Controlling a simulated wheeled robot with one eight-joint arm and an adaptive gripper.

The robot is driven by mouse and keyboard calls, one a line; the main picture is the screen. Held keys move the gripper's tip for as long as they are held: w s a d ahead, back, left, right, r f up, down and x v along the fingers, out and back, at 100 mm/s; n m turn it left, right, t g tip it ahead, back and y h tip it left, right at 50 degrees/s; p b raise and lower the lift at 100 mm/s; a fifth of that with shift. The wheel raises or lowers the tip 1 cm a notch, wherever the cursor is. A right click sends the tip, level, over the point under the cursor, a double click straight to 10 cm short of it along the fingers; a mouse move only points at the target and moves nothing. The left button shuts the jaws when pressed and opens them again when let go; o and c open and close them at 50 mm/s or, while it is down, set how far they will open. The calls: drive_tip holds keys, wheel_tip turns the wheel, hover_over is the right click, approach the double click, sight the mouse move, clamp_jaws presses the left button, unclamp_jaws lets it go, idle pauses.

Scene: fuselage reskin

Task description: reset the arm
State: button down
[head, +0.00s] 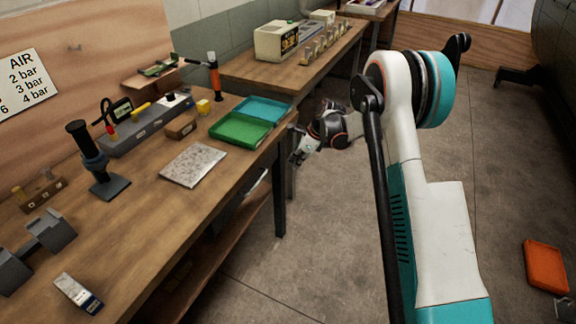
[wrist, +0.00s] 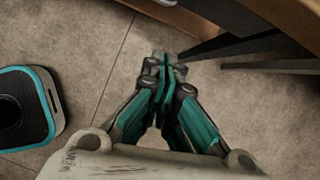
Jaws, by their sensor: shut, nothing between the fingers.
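My gripper (wrist: 166,75) points down over the concrete floor in the wrist view, its two teal fingers together with nothing between them. In the head view my gripper (head: 299,148) hangs beside the end of the near workbench, close to its table leg. My white and teal arm fills the right middle of the head view and hides part of the floor.
The near wooden workbench (head: 140,245) holds a green tray (head: 240,131), a teal tray (head: 264,109), a grey plate (head: 193,164) and tools. A second bench (head: 262,72) stands behind. An orange tray (head: 545,266) lies on the open floor at right.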

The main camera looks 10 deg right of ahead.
drive_tip(key=s+d+r+n+t+h, duration=0.1)
drive_tip(key=s+r+n, duration=0.4)
drive_tip(key=s+r, duration=0.5)
drive_tip(key=s+d+r+n+t+h, duration=0.1)
drive_tip(key=s+r+n, duration=0.45)
drive_tip(key=r, duration=0.85)
drive_tip(key=s+d+r+n+t+h, duration=0.1)
drive_tip(key=s+n, duration=0.5)
drive_tip(key=s, duration=0.7)
drive_tip(key=s+d+r+n+t+h, duration=0.1)
drive_tip(key=s+n, duration=0.5)
drive_tip(key=s, duration=0.8)
drive_tip(key=shift+r+t+h, duration=0.35)
drive_tip(key=shift+t+h, duration=0.05)
drive_tip(key=shift+t, duration=0.1)
